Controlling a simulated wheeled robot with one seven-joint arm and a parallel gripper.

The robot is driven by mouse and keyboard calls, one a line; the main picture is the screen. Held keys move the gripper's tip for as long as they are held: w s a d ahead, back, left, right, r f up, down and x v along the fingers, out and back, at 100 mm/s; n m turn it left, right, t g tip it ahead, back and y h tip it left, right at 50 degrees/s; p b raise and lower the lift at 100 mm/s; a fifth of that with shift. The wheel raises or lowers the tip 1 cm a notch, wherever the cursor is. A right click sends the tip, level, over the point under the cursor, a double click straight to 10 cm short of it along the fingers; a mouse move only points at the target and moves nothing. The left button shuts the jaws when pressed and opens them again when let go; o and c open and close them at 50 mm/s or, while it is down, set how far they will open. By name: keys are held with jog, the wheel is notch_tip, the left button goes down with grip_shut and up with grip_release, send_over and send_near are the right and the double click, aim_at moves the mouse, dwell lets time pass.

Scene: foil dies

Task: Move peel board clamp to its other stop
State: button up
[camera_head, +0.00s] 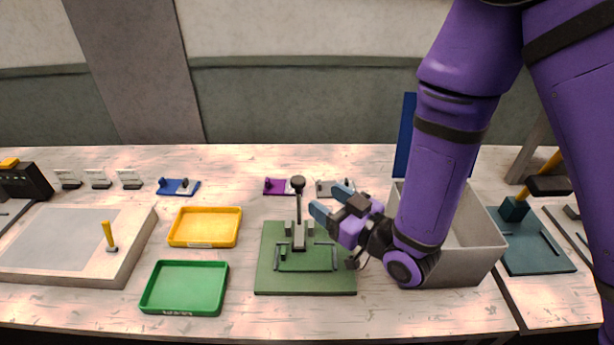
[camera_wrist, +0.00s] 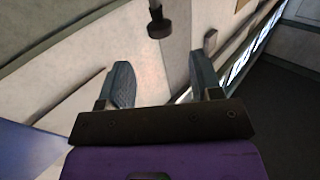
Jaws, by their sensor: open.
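The clamp on the green board (camera_head: 305,285) has a pale metal lever (camera_head: 299,210) standing upright. A dark round knob (camera_head: 298,182) tops the lever. My gripper (camera_head: 329,200) is just right of the lever in the head view, with its blue fingers open and empty. In the wrist view, the dark knob (camera_wrist: 159,25) shows beyond the gap between the spread fingers of my gripper (camera_wrist: 162,78), apart from both. The right side of the board is partly hidden by my wrist.
A grey bin (camera_head: 468,262) stands right of the board, partly behind my arm. A yellow tray (camera_head: 205,243) and a green tray (camera_head: 185,310) lie to the left. A teal board (camera_head: 535,255) with an orange-handled lever is at far right. Small fixtures line the back.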

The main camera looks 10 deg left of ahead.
aim_at(293, 178)
jog(key=x, duration=1)
jog(key=shift+w+a+r, duration=0.1)
jog(key=shift+w+a, duration=0.15)
grip_shut()
jog(key=w+a+f+m+g+h, duration=0.2)
jog(key=w+f+m+g+h, duration=0.3)
jog(key=w, duration=0.6)
jog(key=shift+w+a+f+m+g, duration=0.35)
jog(key=shift+f+m+g, duration=0.25)
jog(key=shift+f, duration=0.45)
